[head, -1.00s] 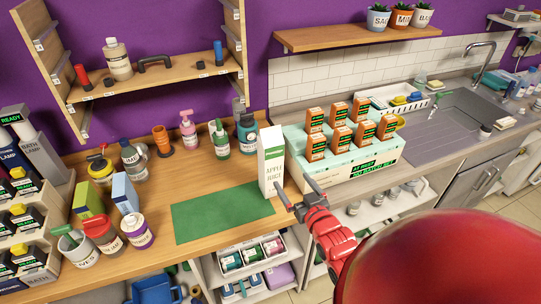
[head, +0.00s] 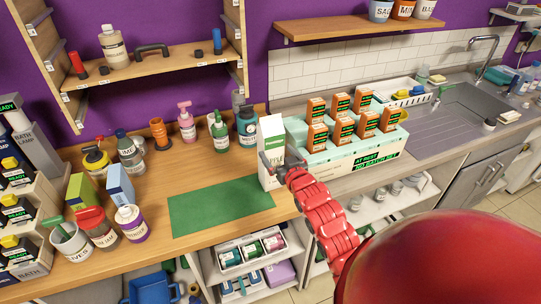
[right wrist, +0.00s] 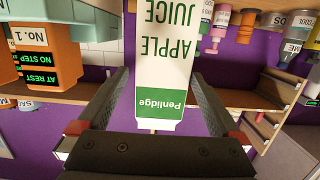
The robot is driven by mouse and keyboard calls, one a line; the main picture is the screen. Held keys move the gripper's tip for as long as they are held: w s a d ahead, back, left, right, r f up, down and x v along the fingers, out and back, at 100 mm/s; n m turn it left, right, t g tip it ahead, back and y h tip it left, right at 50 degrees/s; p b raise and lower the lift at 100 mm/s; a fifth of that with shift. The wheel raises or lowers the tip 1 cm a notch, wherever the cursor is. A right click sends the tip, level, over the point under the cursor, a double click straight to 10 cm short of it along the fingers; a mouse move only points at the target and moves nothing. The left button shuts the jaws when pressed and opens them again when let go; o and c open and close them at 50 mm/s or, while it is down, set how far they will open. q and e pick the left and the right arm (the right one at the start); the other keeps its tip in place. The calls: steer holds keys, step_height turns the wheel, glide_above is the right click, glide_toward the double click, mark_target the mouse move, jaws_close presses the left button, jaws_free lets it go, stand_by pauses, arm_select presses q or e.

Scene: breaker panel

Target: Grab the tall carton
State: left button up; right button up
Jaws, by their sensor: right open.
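The tall carton (head: 271,132) is a white box with a green band, standing upright on the wooden counter at the right end of the green mat. In the right wrist view the carton (right wrist: 165,55) shows upside down, with "APPLE JUICE" and "Penlidge" lettering. My right gripper (head: 272,164) is in front of the carton and hides part of its face. The right wrist view shows the gripper (right wrist: 160,88) open, one finger on each side of the carton, with gaps showing beside it. My left gripper is not in view.
A pale green crate (head: 350,152) of orange boxes stands close to the carton's right. The green mat (head: 220,206) is bare. Several bottles, including a dark teal one (head: 247,127), stand behind and left. A wooden shelf (head: 150,65) hangs above.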

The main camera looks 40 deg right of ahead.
steer(key=shift+w+r+p, duration=0.15)
steer(key=shift+w+p, duration=0.3)
steer(key=shift+w, duration=0.15)
steer(key=p+x, duration=0.1)
steer(key=x, duration=0.2)
steer(key=shift+p, duration=0.35)
steer(key=shift+w+d+f, duration=0.1)
steer(key=shift+w+f, duration=0.3)
steer(key=shift+w, duration=0.1)
steer(key=shift+r, duration=0.1)
jaws_close()
